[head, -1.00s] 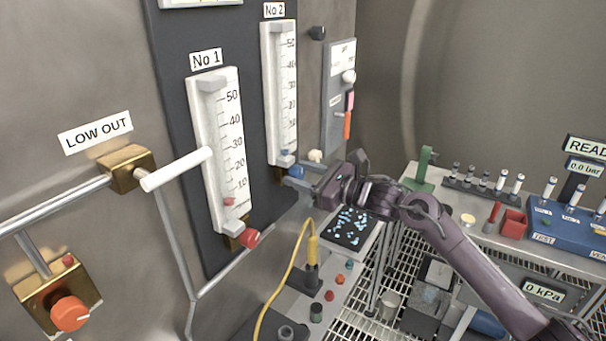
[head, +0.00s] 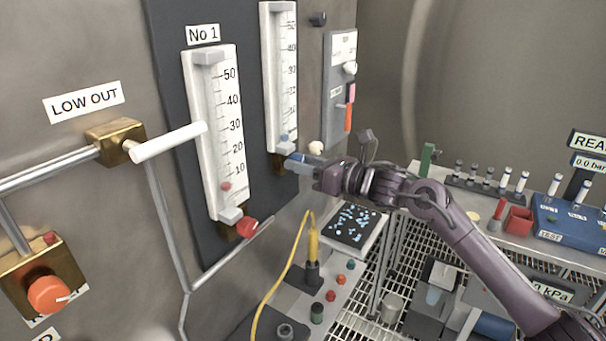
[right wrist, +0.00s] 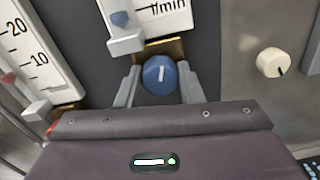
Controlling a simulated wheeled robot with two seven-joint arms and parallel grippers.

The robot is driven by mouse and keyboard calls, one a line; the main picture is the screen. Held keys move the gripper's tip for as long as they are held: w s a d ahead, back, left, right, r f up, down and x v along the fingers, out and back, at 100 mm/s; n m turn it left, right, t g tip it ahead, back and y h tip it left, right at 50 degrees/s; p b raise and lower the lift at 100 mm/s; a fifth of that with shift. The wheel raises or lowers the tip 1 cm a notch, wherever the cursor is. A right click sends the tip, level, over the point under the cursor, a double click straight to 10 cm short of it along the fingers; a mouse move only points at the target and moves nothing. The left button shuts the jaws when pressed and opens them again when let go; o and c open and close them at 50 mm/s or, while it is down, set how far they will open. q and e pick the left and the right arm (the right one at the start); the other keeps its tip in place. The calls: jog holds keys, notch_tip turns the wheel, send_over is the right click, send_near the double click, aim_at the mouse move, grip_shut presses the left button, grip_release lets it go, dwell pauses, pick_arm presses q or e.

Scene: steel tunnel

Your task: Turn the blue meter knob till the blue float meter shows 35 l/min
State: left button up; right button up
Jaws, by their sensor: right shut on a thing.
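The blue meter knob (right wrist: 160,75) sits under the blue float meter (right wrist: 155,20), with a white mark on its face. My right gripper (right wrist: 158,88) has its fingers on both sides of the knob and is shut on it. In the head view my right gripper (head: 300,163) reaches the knob from the right. The blue float meter (head: 281,80) is the second tube on the dark panel; its blue float (head: 284,138) is near the bottom of the scale, below the 10 mark. The blue float also shows in the wrist view (right wrist: 120,18). My left gripper is not in view.
The No 1 meter (head: 215,130) with a red float and red knob (head: 247,226) stands left of the blue one. A cream knob (right wrist: 272,62) is to the right. A yellow cable (head: 290,270) and a bench with a blue rack (head: 570,225) are below and right.

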jog(key=shift+m+b, duration=0.9)
jog(key=shift+m, duration=0.6)
jog(key=o, duration=1)
jog(key=b+v, duration=0.3)
jog(key=v, duration=0.4)
jog(key=shift+s+d, duration=0.2)
jog(key=shift+d, duration=0.15)
jog(key=shift+f, duration=0.15)
